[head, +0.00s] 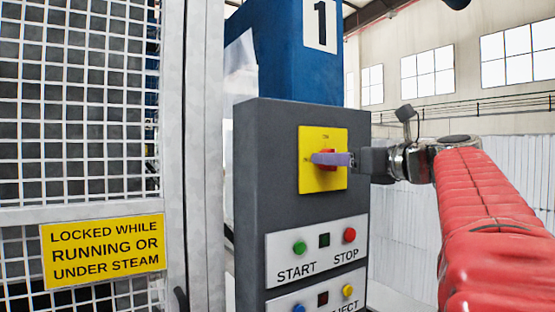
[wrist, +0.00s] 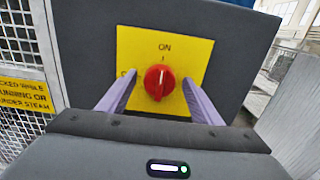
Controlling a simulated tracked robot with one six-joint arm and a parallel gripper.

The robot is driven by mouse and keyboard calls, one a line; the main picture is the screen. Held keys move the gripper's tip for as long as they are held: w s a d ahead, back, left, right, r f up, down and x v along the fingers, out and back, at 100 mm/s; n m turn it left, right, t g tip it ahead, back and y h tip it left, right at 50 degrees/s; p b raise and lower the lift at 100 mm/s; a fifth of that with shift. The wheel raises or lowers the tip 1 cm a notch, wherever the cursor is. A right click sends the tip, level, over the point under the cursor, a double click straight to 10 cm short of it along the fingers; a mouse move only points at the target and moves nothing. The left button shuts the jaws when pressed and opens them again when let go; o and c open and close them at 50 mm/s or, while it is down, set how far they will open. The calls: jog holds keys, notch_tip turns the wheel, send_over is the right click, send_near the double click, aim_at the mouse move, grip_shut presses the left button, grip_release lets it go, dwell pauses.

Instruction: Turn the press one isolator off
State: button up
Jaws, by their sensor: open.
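The press one isolator is a red rotary knob (wrist: 159,83) on a yellow plate (wrist: 190,50), set high on a dark grey control box (head: 270,130). In the wrist view its white pointer mark points up toward the word ON. A label at the plate's left is partly hidden by a finger. My gripper (wrist: 160,95) is open, with one purple finger on each side of the knob. I cannot tell whether the fingers touch it. In the head view my gripper (head: 333,159) reaches the knob from the right and covers part of it.
Below the isolator is a panel with a green START button (head: 299,247), a red STOP button (head: 349,235) and more buttons. A mesh guard (head: 80,110) with a yellow warning sign (head: 103,248) stands at the left. A blue column (head: 290,60) marked 1 rises behind the box.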

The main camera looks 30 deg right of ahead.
jog(key=shift+c, duration=0.3)
jog(key=c, duration=1)
jog(key=shift+n, duration=0.3)
jog(key=shift+a+f+n, duration=0.1)
jog(key=shift+f+n, duration=0.05)
jog(key=shift+n, duration=2.75)
jog(key=shift+a+f+n, duration=0.1)
jog(key=shift+n, duration=2.8)
jog(key=shift+a+f+n, duration=0.1)
jog(key=shift+f+n, duration=0.05)
jog(key=shift+n, duration=2.75)
